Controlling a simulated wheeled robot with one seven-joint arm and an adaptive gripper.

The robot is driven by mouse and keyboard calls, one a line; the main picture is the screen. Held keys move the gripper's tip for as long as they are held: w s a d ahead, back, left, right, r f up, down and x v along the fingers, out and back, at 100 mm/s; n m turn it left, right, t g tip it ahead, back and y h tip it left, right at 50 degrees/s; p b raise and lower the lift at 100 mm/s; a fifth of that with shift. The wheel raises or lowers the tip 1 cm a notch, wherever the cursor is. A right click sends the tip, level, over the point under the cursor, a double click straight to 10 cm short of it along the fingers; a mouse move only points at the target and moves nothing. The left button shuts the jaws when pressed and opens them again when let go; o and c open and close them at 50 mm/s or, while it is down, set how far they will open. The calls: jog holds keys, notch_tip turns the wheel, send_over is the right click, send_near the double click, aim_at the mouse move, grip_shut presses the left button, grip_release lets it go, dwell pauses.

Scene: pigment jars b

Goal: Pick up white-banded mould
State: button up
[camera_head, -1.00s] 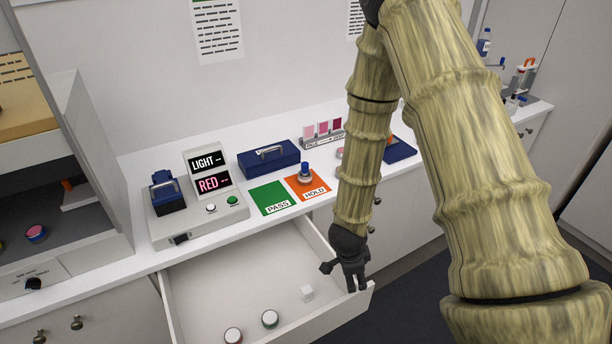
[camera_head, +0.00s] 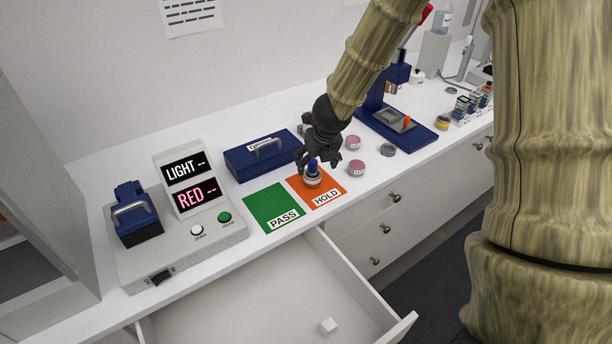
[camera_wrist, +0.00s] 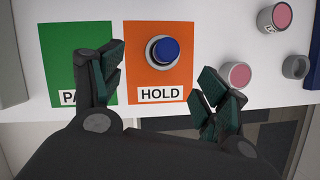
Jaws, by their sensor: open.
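A small round piece with a blue knob and a pale grey-white band (camera_head: 312,180) stands upright on the orange HOLD mat (camera_head: 328,196); I take it for the white-banded mould. In the wrist view its blue top (camera_wrist: 165,48) shows inside a pale ring. My gripper (camera_head: 318,162) is over the HOLD mat, close above the piece, with its fingers spread. In the wrist view my open gripper (camera_wrist: 158,78) has one finger on each side, and the piece sits between them towards the top of the picture. No contact is visible.
A green PASS mat (camera_head: 268,205) lies to the left. Pink-topped jars (camera_head: 357,168) and a grey ring (camera_head: 388,150) stand to the right. A blue case (camera_head: 255,160) is behind, and a blue press (camera_head: 410,132) is at right.

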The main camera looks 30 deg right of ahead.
aim_at(315, 172)
jog(key=x, duration=0.5)
jog(key=shift+b, duration=0.4)
jog(key=shift+d+f, duration=0.25)
jog(key=shift+f, duration=0.2)
jog(key=x, duration=0.3)
jog(key=shift+w+f, duration=0.15)
jog(key=shift+w, duration=0.1)
jog(key=shift+s, duration=0.1)
